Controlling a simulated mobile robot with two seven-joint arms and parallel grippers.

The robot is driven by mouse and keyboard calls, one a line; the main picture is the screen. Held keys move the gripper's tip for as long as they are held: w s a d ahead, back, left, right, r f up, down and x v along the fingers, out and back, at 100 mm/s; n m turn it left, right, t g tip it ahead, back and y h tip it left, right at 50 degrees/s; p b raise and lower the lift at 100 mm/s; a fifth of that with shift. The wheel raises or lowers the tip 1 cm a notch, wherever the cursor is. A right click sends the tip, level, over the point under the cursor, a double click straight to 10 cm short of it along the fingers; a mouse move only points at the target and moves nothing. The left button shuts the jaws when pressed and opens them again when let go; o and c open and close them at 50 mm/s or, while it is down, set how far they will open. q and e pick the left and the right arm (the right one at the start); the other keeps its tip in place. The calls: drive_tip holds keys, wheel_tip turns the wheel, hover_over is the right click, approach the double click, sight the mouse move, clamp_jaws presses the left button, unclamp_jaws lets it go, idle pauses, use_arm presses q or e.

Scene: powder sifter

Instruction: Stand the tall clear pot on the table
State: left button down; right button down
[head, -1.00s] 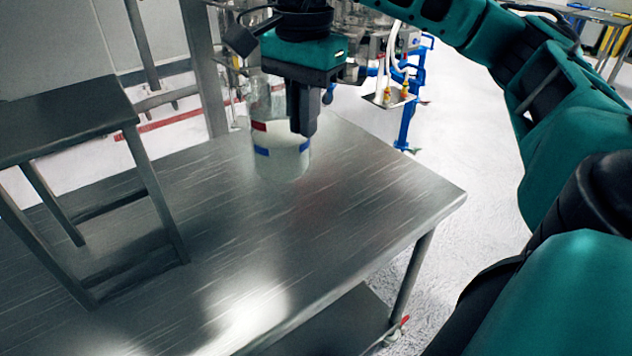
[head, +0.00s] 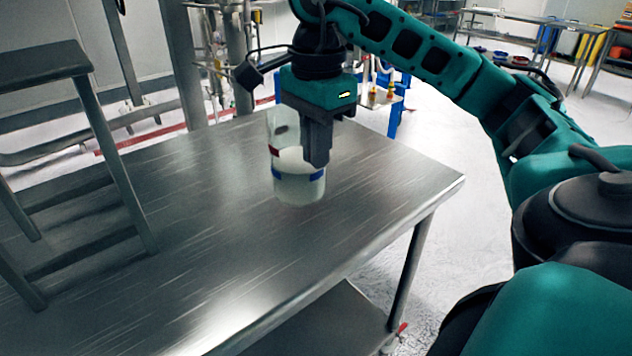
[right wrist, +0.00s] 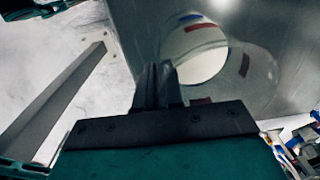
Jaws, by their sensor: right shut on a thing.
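The tall clear pot (head: 285,187) has red and blue marks and pale powder inside. In the head view it is upright, over the steel table (head: 190,245) near its far edge. I cannot tell whether its base touches the top. My right gripper (head: 317,162) points down and is shut on the pot's wall at its right side, with a finger in front of it. In the right wrist view the pot (right wrist: 235,75) shows beyond the closed fingers (right wrist: 158,75). My left gripper is not in view.
A metal stepped frame (head: 118,165) stands on the left of the table. Pipework (head: 232,60) stands behind the table. The front and middle of the table top are bare. Open floor lies to the right.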

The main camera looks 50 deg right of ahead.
sight(316, 201)
drive_tip(key=shift+f, duration=0.8)
wheel_tip(316, 201, down, 4)
drive_tip(key=shift+r+b, duration=0.15)
drive_tip(key=shift+b, duration=0.7)
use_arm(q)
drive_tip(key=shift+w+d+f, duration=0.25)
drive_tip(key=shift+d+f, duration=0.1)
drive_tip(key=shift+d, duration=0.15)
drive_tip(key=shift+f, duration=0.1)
use_arm(e)
drive_tip(key=c, duration=1.3)
unclamp_jaws()
drive_tip(key=shift+o, duration=0.2)
